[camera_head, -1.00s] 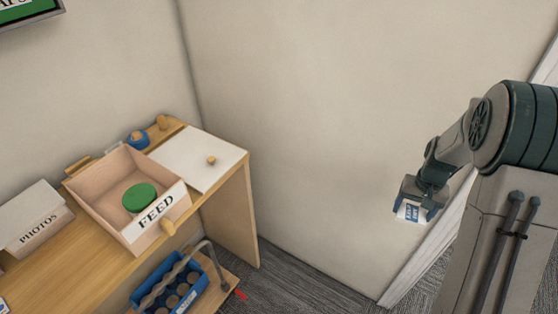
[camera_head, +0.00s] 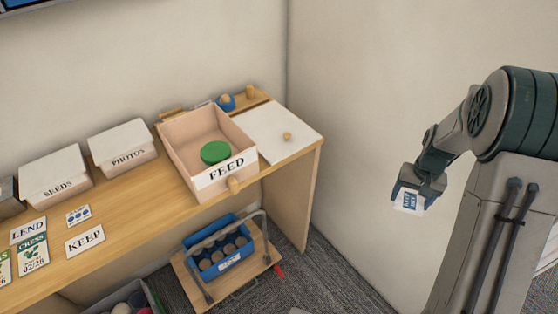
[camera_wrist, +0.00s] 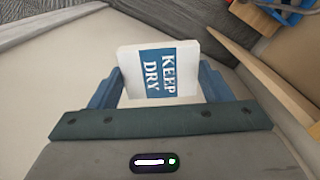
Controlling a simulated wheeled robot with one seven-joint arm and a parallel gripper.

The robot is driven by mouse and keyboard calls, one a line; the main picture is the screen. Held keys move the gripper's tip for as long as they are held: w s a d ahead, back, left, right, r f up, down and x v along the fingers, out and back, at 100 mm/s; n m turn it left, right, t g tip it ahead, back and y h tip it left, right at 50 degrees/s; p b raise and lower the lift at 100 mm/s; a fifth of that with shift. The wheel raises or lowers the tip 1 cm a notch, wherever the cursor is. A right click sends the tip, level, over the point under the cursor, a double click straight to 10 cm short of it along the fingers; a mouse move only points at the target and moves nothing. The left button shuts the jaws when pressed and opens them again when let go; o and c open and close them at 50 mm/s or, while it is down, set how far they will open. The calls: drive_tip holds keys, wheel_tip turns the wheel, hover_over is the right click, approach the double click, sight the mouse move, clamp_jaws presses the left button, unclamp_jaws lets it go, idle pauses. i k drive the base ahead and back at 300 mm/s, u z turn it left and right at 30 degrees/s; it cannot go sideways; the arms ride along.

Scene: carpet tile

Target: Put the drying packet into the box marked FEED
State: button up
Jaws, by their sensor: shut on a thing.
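The drying packet (camera_wrist: 160,72) is a small white packet with a blue band reading KEEP DRY. My gripper (camera_head: 410,195) is shut on it, and the packet hangs below the jaws in the head view, in front of the bare wall and right of the table. In the wrist view the packet sits between the two blue fingers. The box marked FEED (camera_head: 183,165) is an open pinkish-tan wooden box on the table, with a white front label and a knob. A green round lid or tin (camera_head: 215,152) lies inside it. The packet is well apart from the box.
A white lid with a knob (camera_head: 270,128) lies right of the FEED box. Closed boxes PHOTOS (camera_head: 122,143) and SEEDS (camera_head: 54,175) stand left. Cards lie on the table's left.

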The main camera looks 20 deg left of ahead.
sight(198, 159)
drive_tip(key=u, duration=1.35)
